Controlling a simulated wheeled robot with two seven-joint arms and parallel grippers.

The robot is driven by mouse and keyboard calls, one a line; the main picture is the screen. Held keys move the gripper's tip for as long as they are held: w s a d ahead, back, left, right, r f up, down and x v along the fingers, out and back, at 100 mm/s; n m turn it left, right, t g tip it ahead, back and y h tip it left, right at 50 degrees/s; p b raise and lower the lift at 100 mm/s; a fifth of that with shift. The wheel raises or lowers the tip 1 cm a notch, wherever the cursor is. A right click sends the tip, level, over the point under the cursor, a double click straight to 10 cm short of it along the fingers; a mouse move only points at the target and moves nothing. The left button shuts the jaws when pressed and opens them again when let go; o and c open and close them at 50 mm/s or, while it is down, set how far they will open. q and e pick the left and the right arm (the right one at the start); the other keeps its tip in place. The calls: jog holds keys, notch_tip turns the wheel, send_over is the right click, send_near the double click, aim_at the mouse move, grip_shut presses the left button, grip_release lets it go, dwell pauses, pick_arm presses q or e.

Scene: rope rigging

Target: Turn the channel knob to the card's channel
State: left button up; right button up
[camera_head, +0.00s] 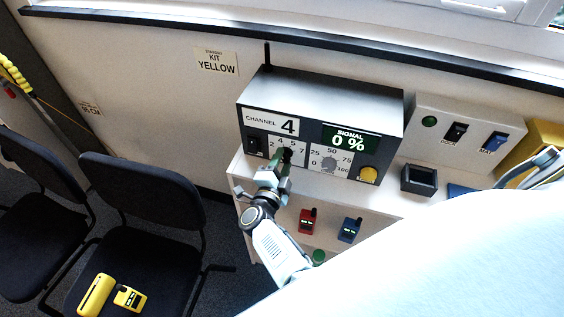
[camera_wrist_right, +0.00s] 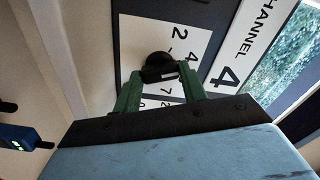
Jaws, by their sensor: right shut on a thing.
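The dark channel knob (camera_head: 287,154) sits on a white dial plate on the front of the grey radio box (camera_head: 390,125). It also shows in the right wrist view (camera_wrist_right: 158,64), dark and round with a pale mark. My right gripper (camera_head: 281,168) is shut on the knob, its green fingers on either side of it (camera_wrist_right: 160,77). The channel display (camera_head: 289,126) reads 4. A sign on the wall (camera_head: 216,62) reads KIT YELLOW. A smaller card (camera_head: 90,108) hangs lower left; its text is too small to read surely. My left gripper is not in view.
A red handset (camera_head: 307,221) and a blue handset (camera_head: 349,229) stand below. Black chairs (camera_head: 140,215) are at left, with yellow items on one.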

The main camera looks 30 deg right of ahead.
jog(key=o, duration=1)
jog(key=r+p, duration=0.8)
jog(key=r, duration=0.1)
jog(key=shift+w+a+r, duration=0.15)
jog(key=shift+a+r, duration=0.05)
jog(key=shift+r, duration=0.05)
jog(key=shift+r+p, duration=0.3)
jog(key=shift+p, duration=0.15)
jog(key=shift+d, duration=0.2)
